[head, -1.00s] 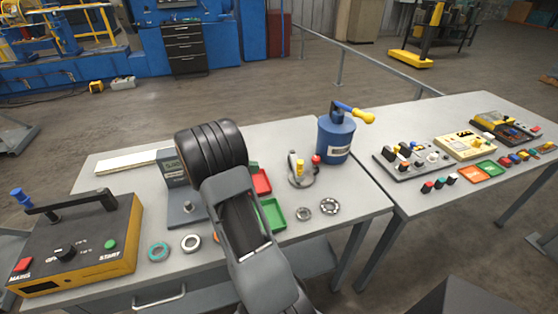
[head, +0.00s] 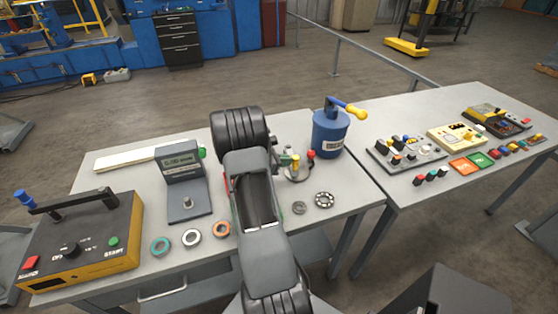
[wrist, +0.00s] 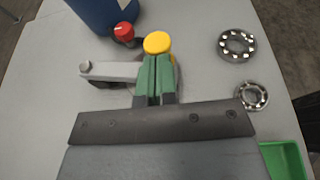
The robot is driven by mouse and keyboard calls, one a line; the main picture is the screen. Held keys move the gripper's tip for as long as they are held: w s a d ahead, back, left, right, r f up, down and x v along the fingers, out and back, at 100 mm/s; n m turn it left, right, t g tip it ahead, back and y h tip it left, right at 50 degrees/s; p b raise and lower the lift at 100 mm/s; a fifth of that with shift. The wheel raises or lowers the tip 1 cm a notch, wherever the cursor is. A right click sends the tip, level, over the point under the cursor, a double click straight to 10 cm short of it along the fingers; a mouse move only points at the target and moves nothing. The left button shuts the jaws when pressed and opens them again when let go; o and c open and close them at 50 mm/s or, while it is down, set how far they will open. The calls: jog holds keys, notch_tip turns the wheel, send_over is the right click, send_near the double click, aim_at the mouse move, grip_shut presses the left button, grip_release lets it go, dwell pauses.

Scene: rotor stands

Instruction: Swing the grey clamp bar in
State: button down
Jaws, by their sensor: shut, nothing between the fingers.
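The grey clamp bar (wrist: 115,71) lies across the wrist view, with a round stud at its left end. A yellow knob (wrist: 158,42) stands near its right end and a red knob (wrist: 123,30) beyond it. In the head view the yellow knob (head: 295,162) and red knob (head: 311,154) show right of my arm, on a small grey fixture partly hidden by it. My gripper (wrist: 155,60) has its green fingers together and empty, just below the yellow knob in the picture and overlapping the bar's right part. I cannot tell whether they touch it.
A blue canister (head: 330,133) with a yellow-ended handle stands close behind the fixture. Two bearing rings (wrist: 237,45) lie to the right, and a green tray (wrist: 284,160) is at lower right. A gauge stand (head: 183,180) stands left of my arm.

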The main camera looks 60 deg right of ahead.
aim_at(296, 161)
jog(key=shift+s+d, duration=0.1)
dwell(0.3)
jog(key=shift+s+d+f+b, duration=0.1)
jog(key=shift+s+d+b, duration=0.3)
jog(key=shift+s, duration=0.2)
jog(key=shift+s+d+f+b, duration=0.1)
jog(key=shift+s+d+b, duration=0.25)
jog(key=shift+s, duration=0.2)
jog(key=shift+s+d+r, duration=0.1)
jog(key=shift+s+r, duration=0.1)
jog(key=shift+w, duration=0.1)
jog(key=s+a+f+b+v, duration=0.1)
jog(key=s+v, duration=0.1)
jog(key=v, duration=1.1)
jog(key=shift+w+a+r+b, duration=0.15)
jog(key=shift+w+a+b, duration=0.2)
jog(key=shift+a, duration=0.35)
jog(key=shift+s, duration=0.1)
